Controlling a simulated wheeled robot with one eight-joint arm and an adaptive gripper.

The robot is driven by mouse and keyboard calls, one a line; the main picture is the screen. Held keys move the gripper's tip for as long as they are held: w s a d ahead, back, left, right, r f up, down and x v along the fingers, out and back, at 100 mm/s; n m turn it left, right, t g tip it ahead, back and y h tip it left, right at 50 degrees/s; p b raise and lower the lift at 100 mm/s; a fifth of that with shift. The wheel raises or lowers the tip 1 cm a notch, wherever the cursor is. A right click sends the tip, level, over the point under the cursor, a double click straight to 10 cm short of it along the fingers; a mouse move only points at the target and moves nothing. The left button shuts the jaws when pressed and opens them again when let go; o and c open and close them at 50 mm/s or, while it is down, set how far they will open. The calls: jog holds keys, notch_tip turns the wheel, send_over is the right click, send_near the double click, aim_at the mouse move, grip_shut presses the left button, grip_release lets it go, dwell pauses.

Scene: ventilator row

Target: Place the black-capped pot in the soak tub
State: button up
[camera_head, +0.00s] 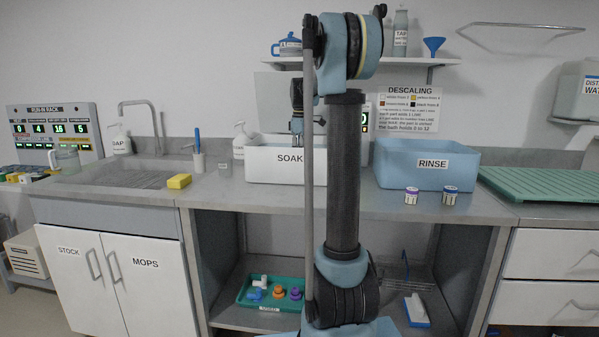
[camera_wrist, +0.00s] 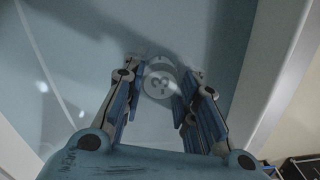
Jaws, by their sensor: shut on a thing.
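The white soak tub (camera_head: 262,165), marked SOAK, stands on the counter behind my arm. My gripper (camera_head: 297,127) points down over the tub, and my arm hides part of the tub's front. In the wrist view my gripper (camera_wrist: 160,88) is shut on a round pale pot (camera_wrist: 160,78), seen end-on between the fingertips with several dark marks on its face. I cannot make out a black cap. The tub's pale blue inside (camera_wrist: 85,45) spreads below and around the pot. I cannot tell whether the pot touches the tub floor.
A blue rinse tub (camera_head: 425,168) stands right of the soak tub. A spray bottle (camera_head: 241,140) and a glass beaker (camera_head: 225,166) are left of the soak tub. A shelf (camera_head: 425,61) hangs above.

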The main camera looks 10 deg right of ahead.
jog(key=shift+f, duration=2.65)
jog(key=o, duration=1)
notch_tip(320, 180, up, 12)
jog(key=shift+r, duration=0.1)
